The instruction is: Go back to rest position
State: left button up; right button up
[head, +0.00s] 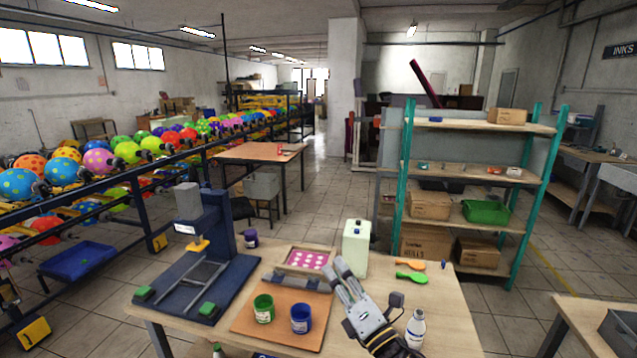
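My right gripper (339,275) reaches in over the front of the work table (445,325), its fingers pointing up and left. The fingers look apart with nothing between them. It is above the table's right half, right of the blue ink pot (301,319) and green ink pot (263,308), which stand on a brown board (284,335). My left gripper is not in view.
A blue press (205,270) stands at the table's left. A pink-dotted tray (307,260), a pale canister (355,248), orange and green spatulas (410,277) and a white bottle (415,328) are near the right gripper. A shelf (470,180) stands behind.

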jog(key=s+d+f+m+g+h, duration=0.2)
jog(key=d+f+m+g+h, duration=0.1)
jog(key=d+f+m+h, duration=0.55)
jog(key=s+d+f+m+g+h, duration=0.25)
jog(key=d+f+m, duration=0.4)
jog(key=m, duration=0.45)
jog(key=s+d+f+m+g, duration=0.1)
jog(key=s+f+m+g, duration=0.35)
jog(key=s+f, duration=0.4)
jog(key=s+d+f+m+g, duration=0.2)
jog(key=s+f+m+g, duration=0.25)
jog(key=s, duration=0.65)
notch_tip(320, 180, down, 34)
jog(key=s+g, duration=0.2)
jog(key=s+d+f, duration=0.1)
jog(key=s+f, duration=0.8)
jog(key=s, duration=0.2)
jog(key=s+d+f+g, duration=0.1)
jog(key=s+d+f, duration=0.1)
jog(key=s+f, duration=0.8)
jog(key=shift+s+d+f+y, duration=0.3)
jog(key=shift+s, duration=0.5)
